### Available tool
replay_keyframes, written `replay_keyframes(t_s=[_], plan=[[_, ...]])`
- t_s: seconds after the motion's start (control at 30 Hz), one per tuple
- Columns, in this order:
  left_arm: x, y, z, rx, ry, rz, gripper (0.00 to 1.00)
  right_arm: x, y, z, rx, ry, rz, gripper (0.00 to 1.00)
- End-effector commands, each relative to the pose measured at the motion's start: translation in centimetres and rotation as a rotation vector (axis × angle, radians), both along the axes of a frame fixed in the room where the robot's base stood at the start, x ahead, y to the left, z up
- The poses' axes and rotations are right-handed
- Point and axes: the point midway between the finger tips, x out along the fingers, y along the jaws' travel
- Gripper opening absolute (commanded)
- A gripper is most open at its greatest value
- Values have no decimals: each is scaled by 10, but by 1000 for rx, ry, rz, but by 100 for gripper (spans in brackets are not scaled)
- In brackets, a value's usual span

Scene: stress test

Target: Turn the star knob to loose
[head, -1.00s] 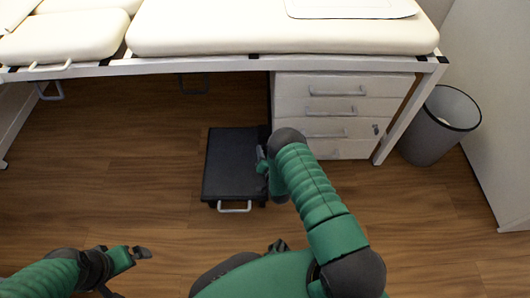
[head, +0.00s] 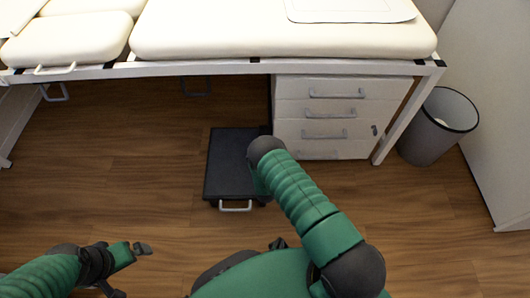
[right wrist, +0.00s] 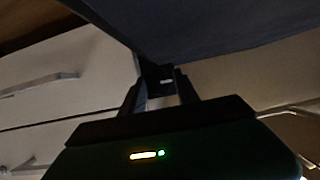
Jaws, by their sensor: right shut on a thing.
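My right gripper (right wrist: 160,88) is shut on a small dark part (right wrist: 160,72) below the dark panel (right wrist: 215,32) in the right wrist view. This part may be the star knob, but its star shape and any marking cannot be made out in the dim light. In the head view my right forearm (head: 303,196) reaches to the right edge of a black low step (head: 230,165), and my right gripper is hidden behind it. My left gripper (head: 141,249) is over the floor at lower left, away from the step; its opening is unclear.
A cream padded couch (head: 280,28) on a white frame spans the top. A white drawer cabinet (head: 290,105) stands close behind the step. A grey bin (head: 430,130) is at right. Wooden floor (head: 110,180) is free left of the step.

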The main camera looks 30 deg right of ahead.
Motion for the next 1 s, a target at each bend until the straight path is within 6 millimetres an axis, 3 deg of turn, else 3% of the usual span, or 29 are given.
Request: replay_keyframes(t_s=[0.5, 0.53, 0.63, 0.7, 1.0], plan=[[0, 0, 0, 0, 0, 0, 100, -2, 0, -2, -21, 20, -1, 0], [0, 0, 0, 0, 0, 0, 100, -2, 0, -2, -21, 20, -1, 40], [0, 0, 0, 0, 0, 0, 100, -2, 0, -2, -22, 19, -1, 53], [0, 0, 0, 0, 0, 0, 100, -1, 0, -1, -21, 18, -1, 59], [0, 0, 2, 0, 0, 0, 100, -2, 1, 1, -21, 15, 0, 59]])
